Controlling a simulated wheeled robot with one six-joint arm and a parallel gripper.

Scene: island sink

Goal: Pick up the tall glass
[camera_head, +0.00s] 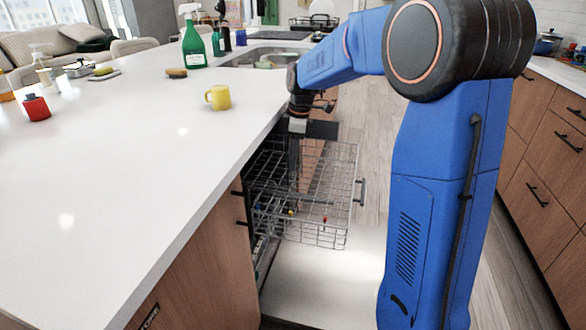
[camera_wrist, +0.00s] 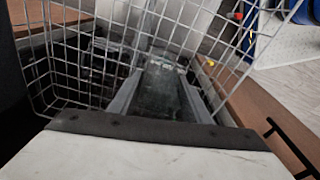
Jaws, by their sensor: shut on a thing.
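The tall glass (camera_wrist: 163,88) is a clear, greyish tumbler in the wrist view, between the two fingers of my gripper (camera_wrist: 160,98). My gripper is shut on it. In the head view my gripper (camera_head: 295,172) points down into the pulled-out wire dishwasher rack (camera_head: 335,205). The glass cannot be made out clearly in the head view. I cannot tell whether its base touches the rack.
The white island counter (camera_head: 110,170) lies to the left, its edge close to my arm. A yellow mug (camera_head: 218,97), a green spray bottle (camera_head: 193,42) and a red bottle (camera_head: 36,107) stand on it. Wooden drawers (camera_head: 540,130) line the right side.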

